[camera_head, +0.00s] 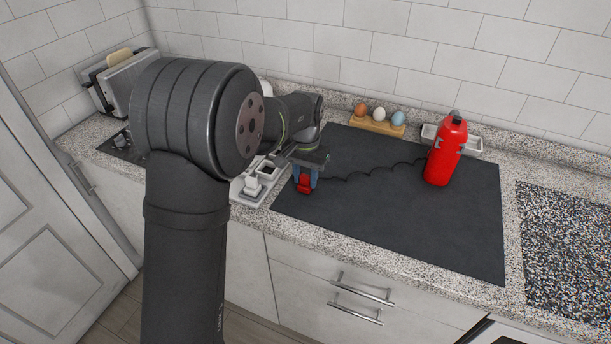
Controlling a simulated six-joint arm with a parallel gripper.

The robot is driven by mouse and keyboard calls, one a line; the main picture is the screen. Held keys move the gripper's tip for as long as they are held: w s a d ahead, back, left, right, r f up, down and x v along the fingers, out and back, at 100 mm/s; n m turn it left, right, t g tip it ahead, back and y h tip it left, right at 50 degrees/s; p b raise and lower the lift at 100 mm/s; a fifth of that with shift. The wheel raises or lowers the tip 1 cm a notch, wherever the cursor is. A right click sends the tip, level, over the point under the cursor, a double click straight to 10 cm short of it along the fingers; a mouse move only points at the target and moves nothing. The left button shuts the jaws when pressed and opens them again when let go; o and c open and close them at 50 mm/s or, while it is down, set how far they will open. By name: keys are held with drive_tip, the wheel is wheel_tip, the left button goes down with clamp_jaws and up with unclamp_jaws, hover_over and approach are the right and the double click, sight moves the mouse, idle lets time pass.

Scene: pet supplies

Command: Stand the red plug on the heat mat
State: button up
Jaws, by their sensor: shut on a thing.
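My gripper (306,174) is shut on the red plug (304,185), with its blue fingers on either side of it. The plug is over the left part of the large dark mat (400,225), near its front left edge. I cannot tell whether the plug touches the mat. The gripper hides the plug's upper part. A thin dark wavy cord (375,171) runs over the mat from near the gripper towards the red bottle.
A red bottle (441,158) stands at the mat's back right, before a pale tray (472,146). A wooden holder (377,126) with three eggs is behind the mat. A light socket block (243,196) lies left of the gripper. The mat's middle and front right are clear.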

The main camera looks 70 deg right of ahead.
sight(305, 176)
drive_tip(key=shift+f, duration=0.2)
drive_tip(key=o, duration=1)
drive_tip(key=shift+c, duration=0.2)
drive_tip(key=shift+r, duration=0.1)
wheel_tip(305, 176, up, 12)
drive_tip(key=shift+r, duration=0.15)
drive_tip(key=shift+f, duration=4.15)
